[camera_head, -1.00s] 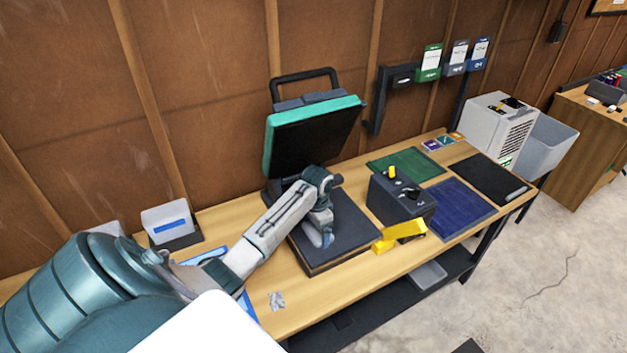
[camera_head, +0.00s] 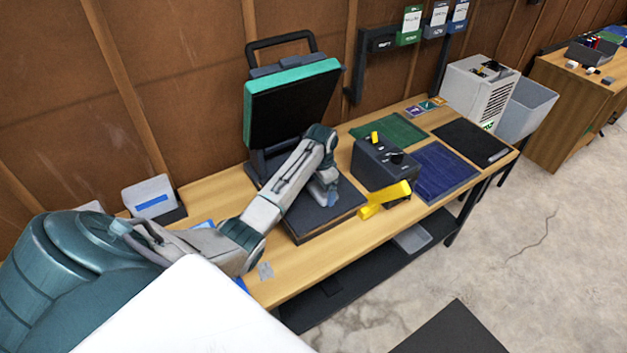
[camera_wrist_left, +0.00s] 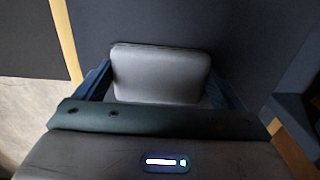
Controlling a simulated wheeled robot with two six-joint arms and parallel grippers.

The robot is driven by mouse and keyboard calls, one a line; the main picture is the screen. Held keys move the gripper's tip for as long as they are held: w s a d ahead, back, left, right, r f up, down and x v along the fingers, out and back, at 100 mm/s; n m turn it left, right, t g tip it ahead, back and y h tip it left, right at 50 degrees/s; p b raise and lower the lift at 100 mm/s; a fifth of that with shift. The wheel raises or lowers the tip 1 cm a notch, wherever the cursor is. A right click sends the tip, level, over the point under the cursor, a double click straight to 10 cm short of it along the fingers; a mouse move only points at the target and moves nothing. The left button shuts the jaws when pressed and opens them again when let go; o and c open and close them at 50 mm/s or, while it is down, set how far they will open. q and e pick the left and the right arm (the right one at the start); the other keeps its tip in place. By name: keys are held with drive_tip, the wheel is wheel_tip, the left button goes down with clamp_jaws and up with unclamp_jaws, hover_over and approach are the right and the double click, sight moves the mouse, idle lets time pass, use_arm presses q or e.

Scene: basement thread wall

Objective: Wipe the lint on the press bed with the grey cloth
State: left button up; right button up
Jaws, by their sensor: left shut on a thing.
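The press bed (camera_head: 345,205) is a dark flat slab on the wooden table, under the raised press lid (camera_head: 290,105) with its teal rim. My left gripper (camera_head: 325,190) reaches down onto the bed from the left. It is shut on the grey cloth, which shows as a pale grey pad (camera_wrist_left: 160,75) in the left wrist view, against the dark bed. In the head view the cloth is small at the fingertips and partly hidden by the gripper. I cannot make out lint on the bed. My right gripper is out of view.
Green (camera_head: 388,130), blue (camera_head: 443,172) and black (camera_head: 470,142) mats lie farther right. A small grey scrap (camera_head: 265,271) lies near the table's front edge.

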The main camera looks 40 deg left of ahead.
use_arm(q)
drive_tip(key=shift+w+d+f+b, duration=0.1)
drive_tip(key=shift+w+d+b, duration=0.2)
drive_tip(key=shift+w, duration=0.55)
drive_tip(key=shift+w+d+f+b, duration=0.1)
drive_tip(key=shift+w+d+b, duration=0.2)
drive_tip(key=shift+w, duration=0.55)
drive_tip(key=shift+w+d+r, duration=0.1)
drive_tip(key=shift+w, duration=0.2)
drive_tip(key=shift+r, duration=0.15)
wheel_tip(320, 180, up, 3)
drive_tip(key=p, duration=0.3)
wheel_tip(320, 180, up, 2)
drive_tip(key=shift+r, duration=0.45)
